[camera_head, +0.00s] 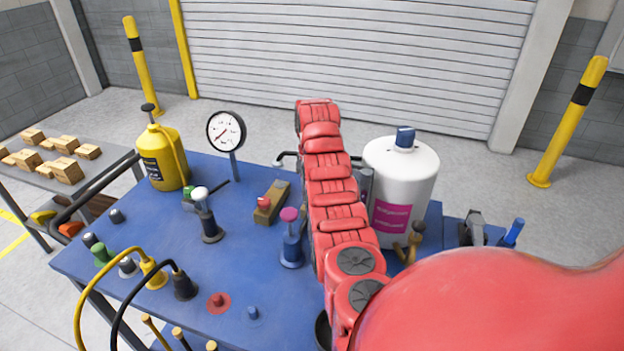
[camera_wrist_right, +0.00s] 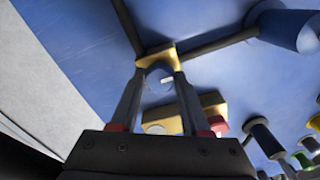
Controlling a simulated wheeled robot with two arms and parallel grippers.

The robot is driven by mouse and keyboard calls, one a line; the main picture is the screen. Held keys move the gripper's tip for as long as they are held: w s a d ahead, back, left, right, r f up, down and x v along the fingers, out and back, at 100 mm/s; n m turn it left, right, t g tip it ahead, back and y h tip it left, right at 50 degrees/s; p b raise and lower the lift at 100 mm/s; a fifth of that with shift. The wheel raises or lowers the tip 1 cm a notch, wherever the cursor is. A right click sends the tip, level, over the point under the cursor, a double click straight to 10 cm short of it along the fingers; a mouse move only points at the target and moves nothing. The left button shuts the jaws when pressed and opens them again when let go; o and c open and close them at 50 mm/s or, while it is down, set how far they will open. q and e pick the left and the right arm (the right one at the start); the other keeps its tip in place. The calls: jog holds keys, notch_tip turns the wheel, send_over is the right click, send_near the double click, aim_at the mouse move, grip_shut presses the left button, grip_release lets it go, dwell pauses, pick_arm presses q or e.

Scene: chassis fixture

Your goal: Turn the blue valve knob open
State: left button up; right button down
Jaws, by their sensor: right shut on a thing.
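The blue valve knob (camera_wrist_right: 159,80) sits between the fingertips of my right gripper (camera_wrist_right: 156,76) in the right wrist view. A pale mark runs across its face. It is mounted on a brass valve body (camera_wrist_right: 156,54) with dark pipes leading away on both sides. The gripper's fingers are shut on the knob's sides. In the head view my red right arm covers the right gripper and the knob. My left gripper is in neither view.
A brass block with a red button (camera_head: 271,202) stands close by on the blue bench top (camera_head: 150,220). A pressure gauge (camera_head: 226,131), a yellow jug (camera_head: 163,157), a white tank (camera_head: 401,182) and several small knobs stand around. Cables loop over the bench's front left.

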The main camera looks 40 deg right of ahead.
jog(key=shift+c, duration=1.9)
grip_release()
jog(key=shift+r, duration=0.1)
jog(key=shift+r, duration=0.25)
notch_tip(320, 180, up, 3)
jog(key=shift+w+f+p, duration=0.1)
jog(key=shift+f+p, duration=0.1)
jog(key=shift+p, duration=0.6)
notch_tip(320, 180, up, 6)
jog(key=shift+f+b, duration=0.25)
jog(key=shift+b, duration=0.5)
notch_tip(320, 180, up, 9)
jog(key=p, duration=0.6)
jog(key=shift+f, duration=0.15)
